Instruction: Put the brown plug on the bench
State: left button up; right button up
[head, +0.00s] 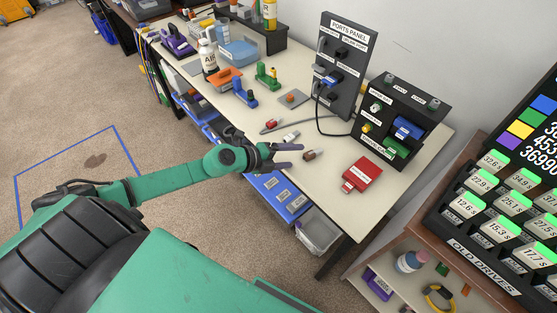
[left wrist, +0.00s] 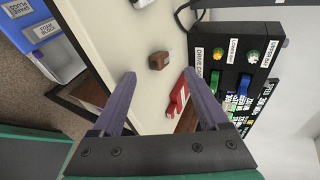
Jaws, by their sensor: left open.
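The brown plug (head: 309,156) lies on the pale bench top (head: 338,207), near its front edge. In the left wrist view the brown plug (left wrist: 159,60) lies ahead of the fingertips, between their lines. My left gripper (head: 295,155) is open and empty, just to the left of the plug in the head view. Its two purple fingers also show in the left wrist view (left wrist: 160,73), apart from the plug. My right gripper is not in view.
A red box (head: 362,174) lies right of the plug. A white plug (head: 291,137) and a red plug (head: 272,124) lie behind it. The ports panel (head: 341,65) and a black drive box (head: 398,120) stand at the back. Bare bench lies in front of the red box.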

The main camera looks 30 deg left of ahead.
pick_arm(q)
jog(key=s+a, duration=0.2)
jog(key=s, duration=0.1)
dwell(0.6)
jog(key=shift+a, duration=0.1)
jog(key=p+v, duration=0.3)
jog(key=v, duration=1.1)
jog(key=shift+s, duration=0.25)
jog(key=shift+a, duration=0.15)
